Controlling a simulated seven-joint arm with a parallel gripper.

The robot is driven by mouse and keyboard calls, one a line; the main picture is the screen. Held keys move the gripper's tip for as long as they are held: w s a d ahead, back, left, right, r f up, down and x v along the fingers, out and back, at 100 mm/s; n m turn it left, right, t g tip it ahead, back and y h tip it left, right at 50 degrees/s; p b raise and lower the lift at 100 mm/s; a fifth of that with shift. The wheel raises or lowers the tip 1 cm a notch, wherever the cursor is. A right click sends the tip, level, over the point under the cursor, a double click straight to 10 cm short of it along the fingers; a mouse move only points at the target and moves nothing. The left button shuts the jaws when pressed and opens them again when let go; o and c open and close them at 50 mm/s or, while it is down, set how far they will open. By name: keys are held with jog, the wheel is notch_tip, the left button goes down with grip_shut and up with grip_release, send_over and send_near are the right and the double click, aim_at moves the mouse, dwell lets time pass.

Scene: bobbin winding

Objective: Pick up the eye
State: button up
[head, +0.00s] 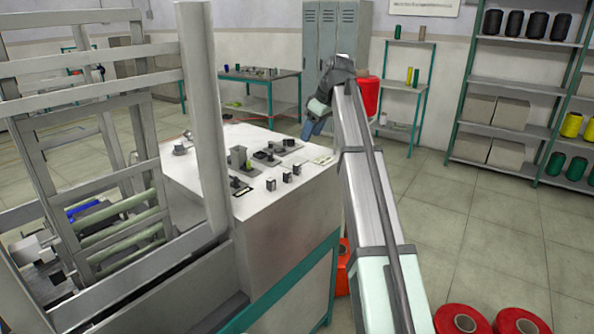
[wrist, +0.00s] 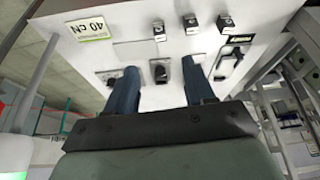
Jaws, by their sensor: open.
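My gripper (head: 308,136) is over the back right of the white bench top in the head view. Its two blue fingers (wrist: 155,95) stand apart in the wrist view, with nothing held between them. A small dark upright piece on a light plate (wrist: 160,71) shows in the gap between the fingers, farther off on the bench. I cannot tell for certain which small part is the eye. Other dark pieces on plates sit partly behind the left and right fingers.
A grey metal frame (head: 205,120) stands at the bench's left. Red spools (head: 462,320) lie on the floor.

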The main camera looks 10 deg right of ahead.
aim_at(298, 165)
jog(key=x, duration=1.3)
jog(key=shift+d+f, duration=0.1)
jog(key=shift+f, duration=0.25)
jog(key=shift+c, duration=0.5)
grip_shut()
